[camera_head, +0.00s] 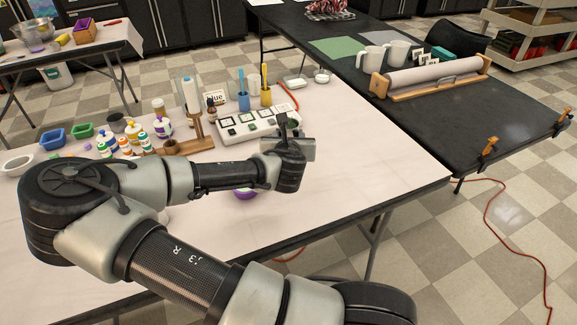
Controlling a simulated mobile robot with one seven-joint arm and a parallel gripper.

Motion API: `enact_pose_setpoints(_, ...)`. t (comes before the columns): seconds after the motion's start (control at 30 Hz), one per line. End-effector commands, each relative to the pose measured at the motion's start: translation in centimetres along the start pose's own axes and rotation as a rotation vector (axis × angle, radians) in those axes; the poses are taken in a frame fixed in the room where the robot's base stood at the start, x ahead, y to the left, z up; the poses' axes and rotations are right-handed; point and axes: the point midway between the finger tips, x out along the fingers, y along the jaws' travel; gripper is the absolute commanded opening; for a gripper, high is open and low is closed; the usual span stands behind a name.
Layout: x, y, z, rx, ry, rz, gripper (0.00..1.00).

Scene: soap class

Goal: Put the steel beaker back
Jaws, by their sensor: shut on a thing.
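My gripper (287,124) is over the white table (390,172), at the front right end of the white tray of small dark squares (258,124). It points away from the camera, and its own hand and wrist cover much of the grip. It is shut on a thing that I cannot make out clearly. I cannot pick out a steel beaker for certain anywhere in this view. A wooden stand (190,146) with an upright post stands left of the tray.
Paint bottles (134,132), a blue tub (52,139) and a green tub (81,130) crowd the left. Blue (243,101) and yellow (265,97) cups with tools stand behind the tray. A purple bowl (245,194) sits partly behind my arm. The table's right part is clear.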

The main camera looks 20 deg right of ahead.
Motion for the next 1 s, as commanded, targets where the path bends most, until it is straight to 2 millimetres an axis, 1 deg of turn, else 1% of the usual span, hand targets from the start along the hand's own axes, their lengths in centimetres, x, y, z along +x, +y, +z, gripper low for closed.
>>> enact_pose_setpoints(0.03,0.6,-0.1,-1.5,-0.003,0.002,-0.001,0.15)
enact_pose_setpoints(0.1,1.1,0.0,-2.6,-0.003,0.001,0.000,0.15)
enact_pose_setpoints(0.2,1.5,0.0,-3.7,-0.001,0.000,0.001,0.15)
enact_pose_setpoints(0.37,1.9,0.0,-4.5,-0.001,0.000,0.001,0.15)
enact_pose_setpoints(0.6,3.0,-0.1,-7.5,0.000,0.002,-0.001,0.15)
enact_pose_setpoints(0.87,3.1,0.0,-7.5,0.002,0.000,0.000,0.15)
enact_pose_setpoints(1.0,3.2,0.0,-7.9,0.001,0.000,0.000,0.15)
